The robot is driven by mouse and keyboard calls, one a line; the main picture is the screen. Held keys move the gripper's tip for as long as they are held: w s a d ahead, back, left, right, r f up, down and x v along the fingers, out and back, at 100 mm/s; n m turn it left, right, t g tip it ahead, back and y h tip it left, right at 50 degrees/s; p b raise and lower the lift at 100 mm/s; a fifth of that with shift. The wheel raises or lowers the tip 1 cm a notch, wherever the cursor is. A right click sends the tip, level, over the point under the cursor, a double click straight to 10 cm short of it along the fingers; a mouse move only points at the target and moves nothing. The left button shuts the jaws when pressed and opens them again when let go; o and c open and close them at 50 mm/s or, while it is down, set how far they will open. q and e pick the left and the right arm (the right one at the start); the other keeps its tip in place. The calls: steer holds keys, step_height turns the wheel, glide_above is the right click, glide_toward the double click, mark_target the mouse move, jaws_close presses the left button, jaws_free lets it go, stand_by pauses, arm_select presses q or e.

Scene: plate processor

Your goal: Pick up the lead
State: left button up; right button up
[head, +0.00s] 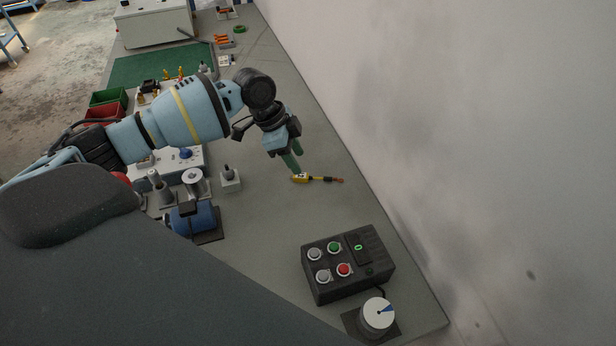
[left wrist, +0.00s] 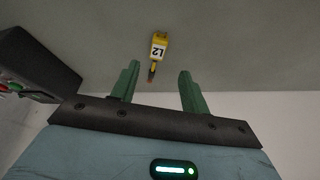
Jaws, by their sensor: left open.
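The lead is a small yellow piece with a dark section and an orange-brown tip. It lies on the grey bench near the wall in the head view (head: 302,178). In the left wrist view the lead (left wrist: 159,48) shows a white label reading "L2", with its tip pointing toward the space between my fingers. My left gripper (head: 293,163) has green fingers pointing down, close to the yellow end of the lead. In the left wrist view the left gripper (left wrist: 158,88) is open, with nothing between its fingers. I cannot tell whether a finger touches the lead. My right gripper is not in view.
A small switch block (head: 230,180) and a blue cylinder (head: 195,219) are to the left. The wall (head: 480,130) bounds the right. Bench around the lead is clear.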

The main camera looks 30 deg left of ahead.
mark_target(308, 175)
arm_select(q)
steer(key=shift+s+x, duration=0.15)
steer(key=shift+x, duration=1.15)
steer(key=shift+s+x, duration=0.15)
steer(key=shift+x, duration=1.1)
steer(key=shift+d, duration=0.2)
jaws_close()
steer(key=shift+r, duration=0.1)
steer(key=shift+r, duration=0.45)
steer(key=r, duration=0.2)
steer(key=shift+s+a+r, duration=0.1)
steer(key=shift+s+r, duration=0.2)
steer(key=shift+s, duration=0.1)
steer(key=s+a, duration=0.1)
steer(key=s, duration=0.4)
steer(key=s+r, duration=0.1)
steer(key=s, duration=0.4)
steer(key=s+a, duration=0.1)
steer(key=s, duration=0.4)
steer(key=shift+a+r+p, duration=0.25)
steer(key=shift+a+p, duration=0.1)
steer(key=shift+w, duration=0.1)
